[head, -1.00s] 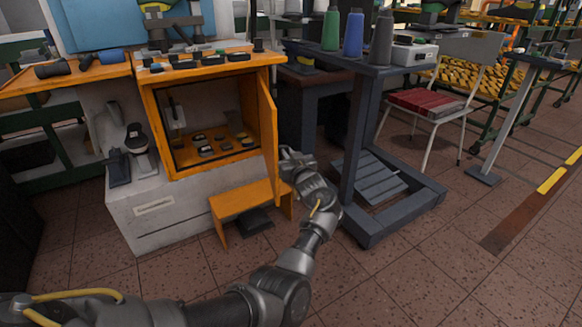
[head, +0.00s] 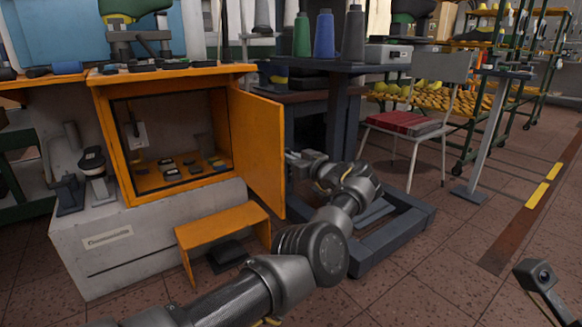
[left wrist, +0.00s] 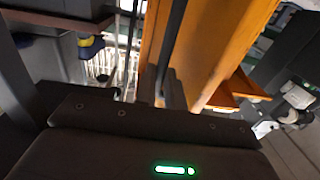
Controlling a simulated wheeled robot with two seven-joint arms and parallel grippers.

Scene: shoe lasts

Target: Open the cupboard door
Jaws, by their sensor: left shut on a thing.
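The orange cupboard (head: 122,165) stands at left in the head view with its front open. Its door (head: 258,140) is hinged on the right side and stands swung outward, well open. My left gripper (head: 292,160) is at the outer face of the door, near its free edge, and is shut on the door's handle. The fingertips and the handle are mostly hidden in the head view. In the left wrist view the orange door (left wrist: 215,45) rises beyond the gripper, with a dark upright bar (left wrist: 172,50) along it.
Small dark items (head: 185,168) lie inside the cupboard. A low orange step (head: 222,225) stands below it. A dark blue-grey stand (head: 405,235) with thread cones is close to my left forearm.

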